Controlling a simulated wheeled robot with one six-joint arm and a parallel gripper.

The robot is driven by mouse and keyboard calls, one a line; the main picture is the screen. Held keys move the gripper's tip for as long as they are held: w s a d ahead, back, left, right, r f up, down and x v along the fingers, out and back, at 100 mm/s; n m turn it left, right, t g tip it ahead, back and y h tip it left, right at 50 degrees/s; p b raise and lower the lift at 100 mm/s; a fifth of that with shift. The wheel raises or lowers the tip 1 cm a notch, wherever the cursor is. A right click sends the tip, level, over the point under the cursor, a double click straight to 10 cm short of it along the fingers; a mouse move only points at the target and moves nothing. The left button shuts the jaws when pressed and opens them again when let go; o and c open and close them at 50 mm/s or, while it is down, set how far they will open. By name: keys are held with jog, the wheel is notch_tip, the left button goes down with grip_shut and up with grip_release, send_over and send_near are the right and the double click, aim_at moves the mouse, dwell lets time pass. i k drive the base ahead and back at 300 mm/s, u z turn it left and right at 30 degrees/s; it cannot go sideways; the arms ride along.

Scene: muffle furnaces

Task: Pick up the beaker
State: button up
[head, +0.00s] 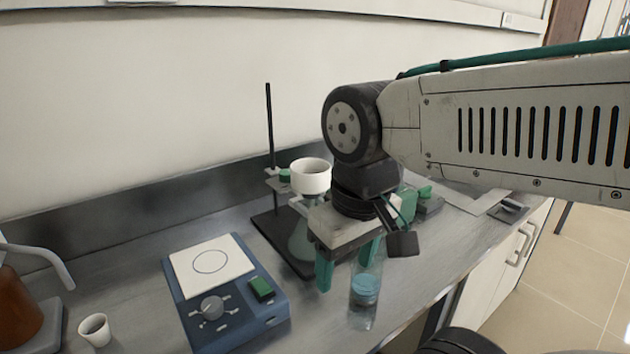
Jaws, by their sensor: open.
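The beaker (364,292) is a clear glass vessel with blue contents. It stands upright on the grey bench near its front edge. My gripper (345,276) points down with its two green fingers spread and nothing visible held between them. It is just above and behind the beaker in the head view. The right finger overlaps the top of the beaker in the picture, so its rim is partly hidden. I cannot tell whether they touch.
A blue hotplate (231,290) with a white top stands to the left. A stand with a black rod (269,125) and a white funnel (310,177) over a flask (301,243) is close behind my gripper. A small white cup (95,330) is at far left.

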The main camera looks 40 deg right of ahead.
aim_at(365, 286)
jog(key=z, duration=0.15)
jog(key=k, duration=0.25)
jog(key=z, duration=0.95)
jog(key=k, duration=1)
jog(key=z, duration=0.6)
jog(key=i, duration=0.4)
jog(key=u, duration=0.05)
